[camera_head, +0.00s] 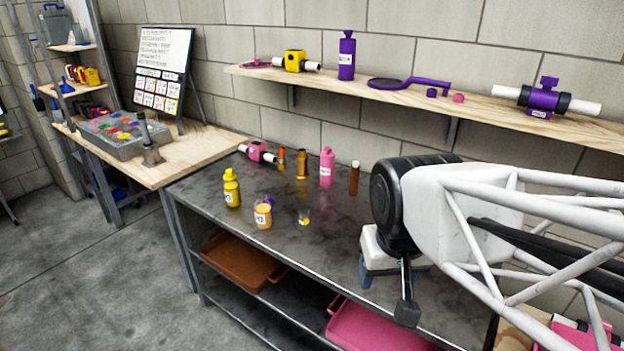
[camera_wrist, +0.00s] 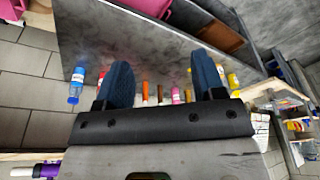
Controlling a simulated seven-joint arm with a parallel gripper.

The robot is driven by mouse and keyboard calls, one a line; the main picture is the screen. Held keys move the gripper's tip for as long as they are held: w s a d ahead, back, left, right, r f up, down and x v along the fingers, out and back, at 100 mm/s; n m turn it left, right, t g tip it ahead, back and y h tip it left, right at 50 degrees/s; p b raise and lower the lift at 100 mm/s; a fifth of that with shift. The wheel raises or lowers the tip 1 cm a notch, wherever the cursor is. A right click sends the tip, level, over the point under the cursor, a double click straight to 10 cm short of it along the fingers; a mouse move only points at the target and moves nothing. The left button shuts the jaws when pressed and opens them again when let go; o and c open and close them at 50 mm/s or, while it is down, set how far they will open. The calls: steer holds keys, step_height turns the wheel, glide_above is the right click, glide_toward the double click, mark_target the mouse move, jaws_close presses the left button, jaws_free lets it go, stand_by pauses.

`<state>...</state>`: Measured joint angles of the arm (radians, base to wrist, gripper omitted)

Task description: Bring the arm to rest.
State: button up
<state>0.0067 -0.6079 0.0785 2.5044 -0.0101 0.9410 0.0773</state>
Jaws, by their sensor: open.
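My gripper (camera_wrist: 163,80) shows in the wrist view with its two dark blue fingers spread apart and nothing between them. In the head view my gripper (camera_head: 366,272) hangs at the right, over the grey workbench (camera_head: 300,270), partly hidden behind my arm. A pink bottle (camera_head: 327,167), a brown tube (camera_head: 354,178), a yellow bottle (camera_head: 231,188) and an orange-filled jar (camera_head: 263,214) stand on the bench, left of my gripper and apart from it.
A wooden shelf (camera_head: 440,98) on the wall holds a purple bottle (camera_head: 346,56) and a purple filter housing (camera_head: 544,98). A wooden table (camera_head: 205,146) stands at the left. A blue bottle (camera_wrist: 76,86) stands near one finger in the wrist view. The bench front is clear.

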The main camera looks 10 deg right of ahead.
steer(key=shift+s+f+n, duration=0.25)
steer(key=shift+s+n, duration=0.05)
steer(key=shift+s, duration=0.5)
